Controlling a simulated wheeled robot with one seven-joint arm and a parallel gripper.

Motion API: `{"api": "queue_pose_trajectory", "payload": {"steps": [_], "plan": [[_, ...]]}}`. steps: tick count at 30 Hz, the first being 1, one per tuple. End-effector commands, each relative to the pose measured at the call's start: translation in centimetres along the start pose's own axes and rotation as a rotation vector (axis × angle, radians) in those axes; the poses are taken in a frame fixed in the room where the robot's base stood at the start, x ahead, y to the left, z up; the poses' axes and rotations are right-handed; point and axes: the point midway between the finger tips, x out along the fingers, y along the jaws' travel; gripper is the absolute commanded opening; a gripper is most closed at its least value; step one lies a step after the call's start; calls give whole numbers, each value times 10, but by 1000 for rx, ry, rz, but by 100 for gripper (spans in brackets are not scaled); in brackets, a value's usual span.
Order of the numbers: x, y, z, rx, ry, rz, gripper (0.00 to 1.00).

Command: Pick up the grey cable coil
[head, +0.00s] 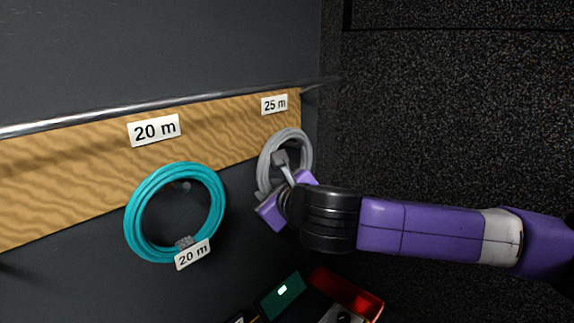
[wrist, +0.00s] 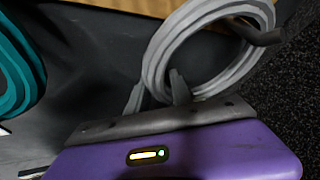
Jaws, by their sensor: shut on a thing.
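The grey cable coil (head: 302,146) hangs at the right end of the wooden board, below the "25 m" label. My gripper (head: 282,166) is at the coil's lower left side, and its fingers are shut on the coil. In the wrist view the coil (wrist: 156,55) rises above my gripper (wrist: 158,92), whose fingertips meet its lower strands. A dark hook or peg (wrist: 258,36) passes at the coil's upper right in that view. Part of the coil's lower edge is hidden behind my gripper.
A teal cable coil (head: 136,214) with a "20 m" tag hangs to the left. The wooden board (head: 60,165) carries "20 m" (head: 154,129) and "25 m" (head: 274,104) labels. A red bin (head: 362,296) and a dark green item (head: 270,300) lie below. The speckled dark area at right is clear.

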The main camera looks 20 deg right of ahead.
Motion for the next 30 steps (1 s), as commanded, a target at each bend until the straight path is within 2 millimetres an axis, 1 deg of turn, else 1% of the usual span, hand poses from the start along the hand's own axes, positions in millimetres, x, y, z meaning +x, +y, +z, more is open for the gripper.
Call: {"api": "queue_pose_trajectory", "payload": {"steps": [1,3,11,17,20,30], "plan": [[1,4,-4,2,7,8,0],[1,4,-4,2,7,8,0],[0,3,-3,1,5,6,0],[-4,-1,1,0,3,4,0],[-9,-8,12,-1,1,0,0],[-27,-36,57,-3,-2,-3,0]]}}
